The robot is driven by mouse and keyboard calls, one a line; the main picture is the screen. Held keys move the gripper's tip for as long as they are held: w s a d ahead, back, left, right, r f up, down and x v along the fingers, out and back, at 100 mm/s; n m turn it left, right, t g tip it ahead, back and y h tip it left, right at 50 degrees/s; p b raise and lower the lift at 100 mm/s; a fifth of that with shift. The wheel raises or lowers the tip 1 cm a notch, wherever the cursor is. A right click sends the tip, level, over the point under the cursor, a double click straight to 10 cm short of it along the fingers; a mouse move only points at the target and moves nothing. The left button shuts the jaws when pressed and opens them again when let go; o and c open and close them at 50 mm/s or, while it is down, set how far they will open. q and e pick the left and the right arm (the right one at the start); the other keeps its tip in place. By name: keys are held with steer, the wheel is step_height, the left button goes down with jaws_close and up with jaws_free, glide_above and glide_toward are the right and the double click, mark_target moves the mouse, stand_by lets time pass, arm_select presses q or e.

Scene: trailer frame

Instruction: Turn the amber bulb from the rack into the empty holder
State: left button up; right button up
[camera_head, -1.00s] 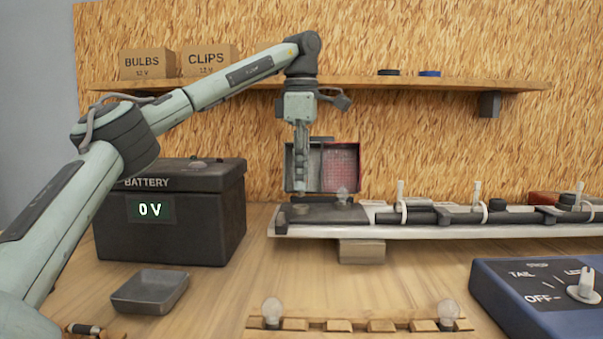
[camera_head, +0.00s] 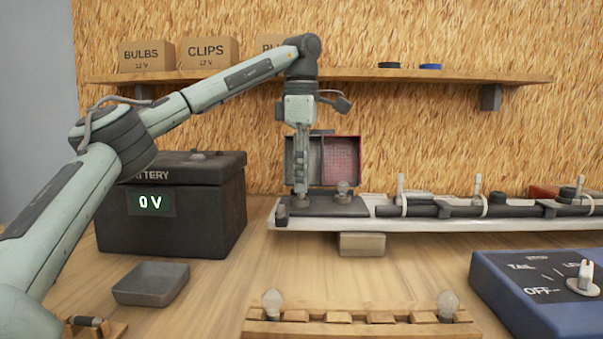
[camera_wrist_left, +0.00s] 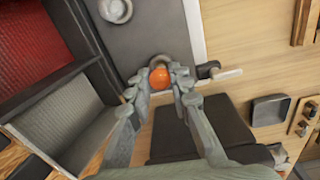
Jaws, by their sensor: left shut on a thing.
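My left gripper (camera_head: 300,190) points down over the left end of the dark grey lamp plate (camera_head: 325,207). In the left wrist view its fingertips (camera_wrist_left: 161,82) are shut on the round orange amber bulb (camera_wrist_left: 160,77), right above or at the plate. The empty holder is hidden under the bulb and fingers, so I cannot tell whether the bulb is seated. A clear bulb (camera_head: 343,190) stands on the plate to the right and also shows in the left wrist view (camera_wrist_left: 115,8). The wooden rack (camera_head: 362,329) in front carries two pale bulbs. My right gripper is not in view.
An open box with a red lens half (camera_head: 341,160) stands behind the plate. A battery (camera_head: 170,225) reading 0 V is at left, a grey tray (camera_head: 151,284) before it. A blue switch box (camera_head: 540,295) is at right.

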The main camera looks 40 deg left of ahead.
arm_select(q)
steer(key=shift+f, duration=0.65)
stand_by(0.4)
steer(key=shift+r+p, duration=0.1)
steer(key=shift+p, duration=0.2)
steer(key=shift+m+p, duration=1.5)
